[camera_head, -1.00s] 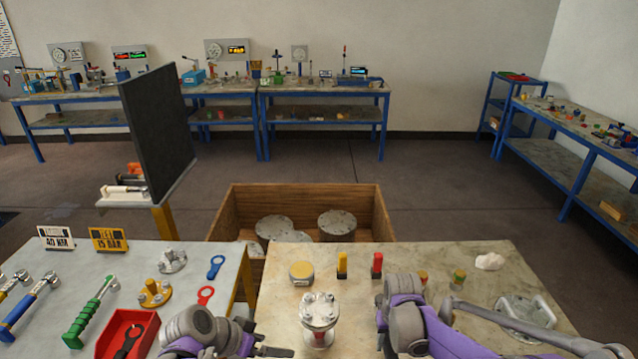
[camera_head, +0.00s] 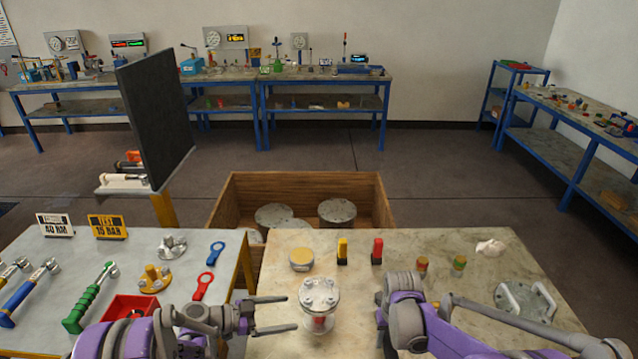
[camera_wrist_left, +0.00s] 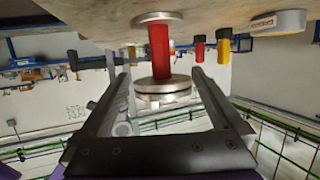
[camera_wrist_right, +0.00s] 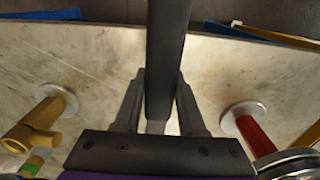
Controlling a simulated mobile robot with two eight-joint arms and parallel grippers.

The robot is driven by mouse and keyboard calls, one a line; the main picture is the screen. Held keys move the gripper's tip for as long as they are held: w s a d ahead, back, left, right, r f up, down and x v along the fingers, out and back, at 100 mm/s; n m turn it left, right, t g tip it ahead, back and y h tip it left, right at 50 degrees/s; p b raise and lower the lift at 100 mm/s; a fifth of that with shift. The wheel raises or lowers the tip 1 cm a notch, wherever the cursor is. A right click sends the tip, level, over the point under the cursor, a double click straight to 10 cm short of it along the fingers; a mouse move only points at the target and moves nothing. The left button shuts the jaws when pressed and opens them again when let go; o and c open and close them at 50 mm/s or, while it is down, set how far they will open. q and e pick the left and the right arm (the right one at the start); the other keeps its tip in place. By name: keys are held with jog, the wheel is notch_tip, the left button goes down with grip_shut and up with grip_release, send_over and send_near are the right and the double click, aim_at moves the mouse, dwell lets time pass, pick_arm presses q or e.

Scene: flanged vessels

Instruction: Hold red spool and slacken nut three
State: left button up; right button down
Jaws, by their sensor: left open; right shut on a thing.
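The red spool (camera_head: 319,321) stands upright on the marble-topped table, with a pale round flange (camera_head: 319,291) on top carrying several nuts. I cannot tell which is nut three. My left gripper (camera_head: 288,314) is open just left of the spool, its fingers towards it. In the left wrist view, which is upside down, the red spool (camera_wrist_left: 159,50) appears between and beyond the spread fingers, not gripped. My right gripper (camera_wrist_right: 158,122) is shut on a dark bar-like tool (camera_wrist_right: 166,60). The tool's far end is out of view. The red spool (camera_wrist_right: 254,132) shows right of it.
A yellow post (camera_head: 342,252), a red post (camera_head: 377,252) and a yellow-topped disc (camera_head: 301,259) stand behind the spool. A grey flanged fitting (camera_head: 526,300) lies at right. The left table holds wrenches, a red tray (camera_head: 130,305) and ring spanners (camera_head: 204,286). A wooden crate (camera_head: 300,190) stands behind.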

aim_at(319, 307)
pick_arm(q)
jog(key=shift+x, duration=4.9)
grip_shut()
